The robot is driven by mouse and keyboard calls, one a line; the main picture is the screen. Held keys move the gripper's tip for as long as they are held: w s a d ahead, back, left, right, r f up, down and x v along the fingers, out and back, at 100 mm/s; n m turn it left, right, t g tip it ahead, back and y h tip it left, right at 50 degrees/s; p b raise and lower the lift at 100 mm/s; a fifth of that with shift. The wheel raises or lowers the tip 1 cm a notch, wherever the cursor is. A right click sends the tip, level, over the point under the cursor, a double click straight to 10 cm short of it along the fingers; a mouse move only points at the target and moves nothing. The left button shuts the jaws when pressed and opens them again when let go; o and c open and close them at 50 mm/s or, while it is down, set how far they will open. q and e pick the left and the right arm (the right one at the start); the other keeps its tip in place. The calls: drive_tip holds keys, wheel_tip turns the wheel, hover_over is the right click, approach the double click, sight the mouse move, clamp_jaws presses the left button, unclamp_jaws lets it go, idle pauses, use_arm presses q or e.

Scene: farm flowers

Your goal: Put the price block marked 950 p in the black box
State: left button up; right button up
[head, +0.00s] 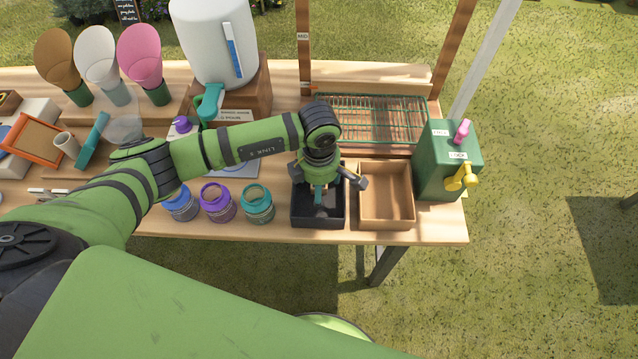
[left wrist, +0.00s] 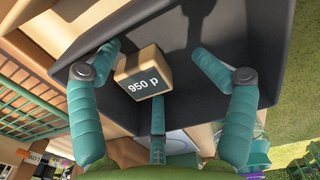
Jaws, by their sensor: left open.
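The tan price block (left wrist: 143,77) with a dark face reading "950 p" shows in the left wrist view inside the outline of the black box (left wrist: 245,25). I cannot tell whether it rests on the box floor or is just above it. My left gripper (left wrist: 158,72) has its teal fingers spread around the block, with gaps visible at the sides. In the head view, my left gripper (head: 322,192) points down over the black box (head: 320,222) at the table's front, and it mostly hides the block. My right gripper is not in view.
A wooden box (head: 387,225) stands right beside the black box. Several coloured jars (head: 258,205) stand to its left. A green wire rack (head: 375,118) is behind, and a green box with a yellow tap (head: 447,160) is at the right end. Grass lies beyond the table.

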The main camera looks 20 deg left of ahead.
use_arm(q)
wheel_tip(320, 180, up, 12)
drive_tip(key=b, duration=0.2)
drive_tip(key=shift+r, duration=0.15)
drive_tip(key=shift+s, duration=0.1)
